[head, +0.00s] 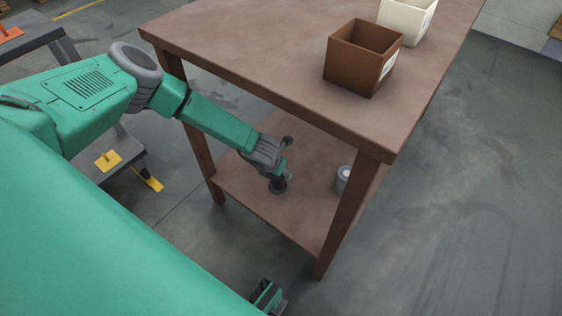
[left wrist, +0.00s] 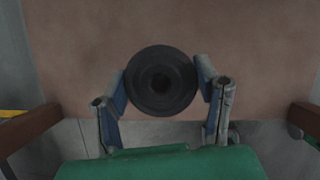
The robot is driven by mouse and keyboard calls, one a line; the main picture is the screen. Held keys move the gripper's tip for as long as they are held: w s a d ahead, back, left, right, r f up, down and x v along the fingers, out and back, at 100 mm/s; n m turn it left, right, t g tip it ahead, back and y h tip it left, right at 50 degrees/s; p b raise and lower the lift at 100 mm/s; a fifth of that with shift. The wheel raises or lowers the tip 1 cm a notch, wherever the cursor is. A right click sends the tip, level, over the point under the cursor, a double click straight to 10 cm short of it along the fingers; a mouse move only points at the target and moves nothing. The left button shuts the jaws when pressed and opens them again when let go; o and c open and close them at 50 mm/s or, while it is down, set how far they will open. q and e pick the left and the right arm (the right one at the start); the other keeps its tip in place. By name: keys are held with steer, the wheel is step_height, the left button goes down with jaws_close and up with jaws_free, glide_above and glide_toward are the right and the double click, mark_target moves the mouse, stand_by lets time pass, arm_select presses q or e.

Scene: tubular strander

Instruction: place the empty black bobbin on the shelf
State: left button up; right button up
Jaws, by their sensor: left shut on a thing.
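The black bobbin (left wrist: 161,66) shows end-on as a dark round flange with a centre hole in the left wrist view. In the head view the bobbin (head: 278,187) is small, dark and roughly upright, low over the brown lower shelf (head: 245,196) of the table. My left gripper (left wrist: 162,88) is shut on the bobbin, one finger on each side. In the head view my left gripper (head: 284,174) reaches under the tabletop from the left. I cannot tell whether the bobbin's base touches the shelf.
A grey bobbin-like cylinder (head: 342,180) stands on the shelf to the right, partly behind the front table leg (head: 342,220). The tabletop (head: 270,50) overhangs my arm and carries a brown bin (head: 352,72) and a cream bin (head: 408,20). Bare shelf surrounds the bobbin.

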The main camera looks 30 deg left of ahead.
mark_target(277, 186)
arm_select(q)
steer(key=f+b, duration=0.3)
steer(key=f, duration=0.1)
steer(key=shift+d, duration=0.3)
steer(key=shift+a, duration=0.1)
steer(key=shift+c, duration=0.4)
steer(key=shift+a, duration=0.15)
steer(key=o, duration=1.2)
steer(key=shift+o, duration=0.2)
